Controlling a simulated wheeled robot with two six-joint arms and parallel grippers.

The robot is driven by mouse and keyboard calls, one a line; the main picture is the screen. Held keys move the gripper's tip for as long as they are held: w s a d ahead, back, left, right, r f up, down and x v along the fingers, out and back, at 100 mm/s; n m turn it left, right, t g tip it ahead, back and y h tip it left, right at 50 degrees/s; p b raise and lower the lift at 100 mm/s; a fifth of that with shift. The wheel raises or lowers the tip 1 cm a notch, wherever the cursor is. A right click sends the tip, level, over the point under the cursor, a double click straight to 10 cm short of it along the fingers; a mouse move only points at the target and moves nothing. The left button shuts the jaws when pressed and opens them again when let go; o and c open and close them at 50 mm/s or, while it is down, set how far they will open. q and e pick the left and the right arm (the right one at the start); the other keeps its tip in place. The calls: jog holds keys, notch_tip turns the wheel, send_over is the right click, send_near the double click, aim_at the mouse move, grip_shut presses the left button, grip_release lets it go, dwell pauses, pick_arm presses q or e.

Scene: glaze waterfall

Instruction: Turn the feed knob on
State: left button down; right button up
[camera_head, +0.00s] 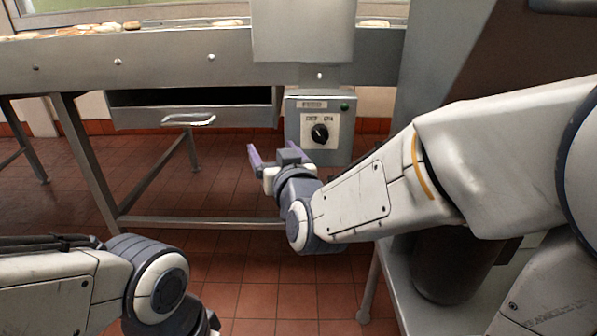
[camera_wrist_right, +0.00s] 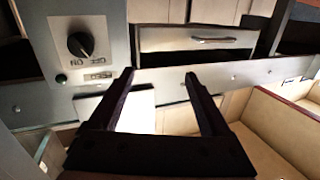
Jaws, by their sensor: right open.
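The feed knob (camera_head: 320,133) is a black round knob on a pale plate marked OFF and ON, on a grey control box (camera_head: 343,155). Its light pointer mark seems to lean toward OFF. In the right wrist view the knob (camera_wrist_right: 80,44) shows upside down, left of the fingers. My right gripper (camera_head: 271,151) is open and empty, left of and below the knob, apart from it. Its two dark fingers (camera_wrist_right: 160,92) frame the lower middle of the wrist view. My left arm enters at lower left; its gripper is not visible.
A dark green lamp (camera_head: 344,106) sits on the box beside the FEED label. A drawer with a metal handle (camera_head: 188,120) is to the left under the steel conveyor (camera_head: 160,58). A hood (camera_head: 303,30) hangs above the box. The tiled floor (camera_head: 240,300) below is open.

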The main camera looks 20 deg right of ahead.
aim_at(320, 140)
pick_arm(q)
notch_tip(320, 140, down, 16)
jog(key=b, duration=1.3)
pick_arm(e)
jog(key=d+f+m+t+h, duration=0.4)
jog(key=d+f+h, duration=0.3)
jog(key=d+f, duration=0.15)
jog(key=shift+h, duration=0.5)
jog(key=w+d+r+p, duration=0.1)
jog(key=p, duration=0.5)
jog(key=w+d+r+p, duration=0.1)
jog(key=w+r+p, duration=0.1)
jog(key=p, duration=0.5)
jog(key=shift+w+d+r, duration=0.2)
jog(key=shift+r, duration=0.1)
jog(key=x, duration=0.1)
jog(key=b+x, duration=0.1)
jog(key=x, duration=0.1)
jog(key=shift+w+d+f+b, duration=0.1)
jog(key=shift+w+f+b, duration=0.1)
jog(key=shift+w+b, duration=0.25)
pick_arm(q)
notch_tip(320, 140, up, 11)
pick_arm(e)
jog(key=shift+w+d+r, duration=0.15)
jog(key=shift+w+r, duration=0.15)
jog(key=shift+w, duration=0.25)
pick_arm(q)
jog(key=shift+r, duration=0.1)
